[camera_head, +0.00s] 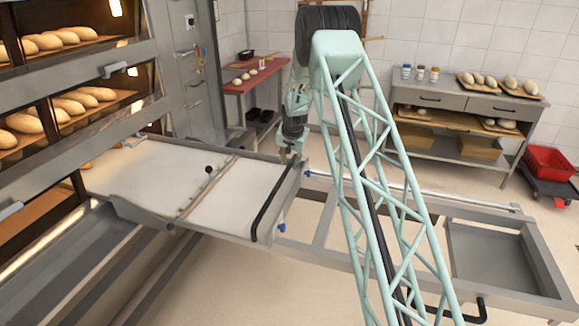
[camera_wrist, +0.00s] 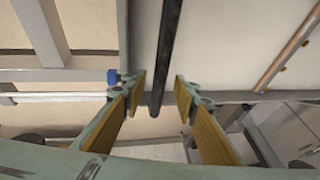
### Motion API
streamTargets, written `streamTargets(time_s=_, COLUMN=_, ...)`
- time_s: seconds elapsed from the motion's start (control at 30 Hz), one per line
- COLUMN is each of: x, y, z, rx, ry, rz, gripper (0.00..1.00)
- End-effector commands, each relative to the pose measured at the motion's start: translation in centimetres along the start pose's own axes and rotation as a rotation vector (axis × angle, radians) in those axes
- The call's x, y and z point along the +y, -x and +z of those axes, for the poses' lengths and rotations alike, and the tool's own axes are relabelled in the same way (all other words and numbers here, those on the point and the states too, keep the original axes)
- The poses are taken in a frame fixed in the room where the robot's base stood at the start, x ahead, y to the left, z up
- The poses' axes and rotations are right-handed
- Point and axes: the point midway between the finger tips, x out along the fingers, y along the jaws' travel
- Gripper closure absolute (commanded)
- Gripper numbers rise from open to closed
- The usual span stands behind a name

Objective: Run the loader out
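The loader (camera_head: 145,172) is a flat bed with a pale belt. Its left end reaches into an open oven deck, and its right end lies over a grey rail frame (camera_head: 400,222). A black bar handle (camera_head: 272,205) runs along the loader's right end. My gripper (camera_head: 290,156) is at the far end of this handle. In the wrist view the handle (camera_wrist: 166,50) shows between the two yellow-padded fingers of my gripper (camera_wrist: 160,82). The fingers are apart, with a gap on each side of the bar. I cannot tell the depth between fingertips and bar.
The deck oven (camera_head: 95,115) with lit loaves stands at left. A red table (camera_head: 255,78) is behind the loader. A grey workbench (camera_head: 465,100) with dough trays and a red crate (camera_head: 549,162) stand at back right. The rail frame is empty right of the loader.

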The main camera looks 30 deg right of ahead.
Motion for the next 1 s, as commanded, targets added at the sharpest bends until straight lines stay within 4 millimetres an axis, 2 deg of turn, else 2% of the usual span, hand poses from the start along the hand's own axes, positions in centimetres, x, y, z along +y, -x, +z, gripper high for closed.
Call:
streamTargets(time_s=0.23, x=0.0, y=-1.6, z=0.0, rx=0.0, ry=0.0, rz=0.0, gripper=0.73)
streamTargets(time_s=0.63, x=0.0, y=-1.8, z=0.0, rx=0.0, ry=0.0, rz=0.0, gripper=0.73)
streamTargets(time_s=0.93, x=0.0, y=-1.9, z=0.0, rx=0.0, ry=0.0, rz=0.0, gripper=0.98)
streamTargets(time_s=1.0, x=0.0, y=-1.9, z=0.0, rx=0.0, ry=0.0, rz=0.0, gripper=1.0)
